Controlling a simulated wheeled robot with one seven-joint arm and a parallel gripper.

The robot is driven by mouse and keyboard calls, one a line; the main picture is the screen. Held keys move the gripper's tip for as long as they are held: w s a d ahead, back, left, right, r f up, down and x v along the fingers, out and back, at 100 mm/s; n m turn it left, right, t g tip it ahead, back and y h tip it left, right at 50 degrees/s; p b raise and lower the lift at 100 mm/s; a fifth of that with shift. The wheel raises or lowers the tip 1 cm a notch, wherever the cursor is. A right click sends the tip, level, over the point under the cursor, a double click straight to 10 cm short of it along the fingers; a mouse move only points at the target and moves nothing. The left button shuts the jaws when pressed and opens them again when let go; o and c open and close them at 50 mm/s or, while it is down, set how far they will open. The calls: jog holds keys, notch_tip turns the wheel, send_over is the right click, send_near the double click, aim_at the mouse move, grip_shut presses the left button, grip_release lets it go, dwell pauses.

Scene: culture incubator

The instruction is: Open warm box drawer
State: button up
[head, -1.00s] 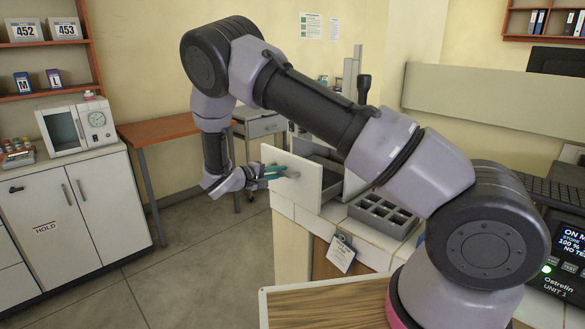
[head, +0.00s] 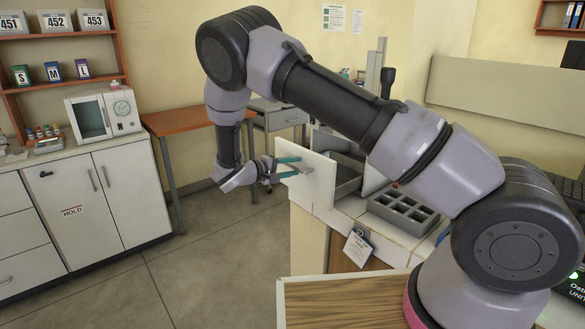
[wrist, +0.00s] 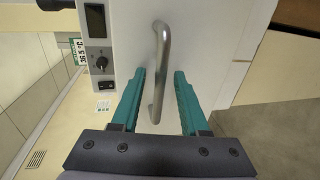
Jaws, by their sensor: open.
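The warm box drawer (head: 318,185) stands pulled out, its white front facing my gripper and its hollow inside showing behind it. In the wrist view, the drawer's white front (wrist: 215,50) carries a metal bar handle (wrist: 159,45). My gripper (head: 289,167) is open at the handle. In the wrist view, its teal fingers lie on either side of the handle's lower part, with gaps on both sides. A small display and a dark knob (wrist: 100,60) sit left of the handle. My arm hides much of the box in the head view.
A grey compartment tray (head: 405,212) stands on the white counter right of the drawer. A tag (head: 358,247) hangs on the counter's front. An orange-topped table (head: 195,121) and a white cabinet (head: 130,190) stand at left. The floor (head: 215,260) between is clear.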

jog(key=v, duration=1)
jog(key=shift+s+a, duration=0.2)
jog(key=shift+a, duration=0.15)
jog(key=s+d+r+m+g+y, duration=0.3)
jog(key=d+r+g, duration=0.1)
jog(key=d+r, duration=0.5)
jog(key=s+d+r+m+g+y, duration=0.35)
jog(key=d+r, duration=0.35)
jog(key=d, duration=0.3)
jog(key=s+d+r+m+t+y, duration=0.2)
jog(key=s+d+r+y, duration=0.2)
jog(key=s+r, duration=0.3)
jog(key=s+d+r+m+t+y, duration=0.3)
jog(key=s+r, duration=0.4)
jog(key=s, duration=0.3)
jog(key=shift+s+d+r+y, duration=0.3)
jog(key=shift+s+d+y, duration=0.1)
jog(key=shift+d+y, duration=0.2)
jog(key=shift+d+t, duration=0.1)
jog(key=shift+t, duration=0.15)
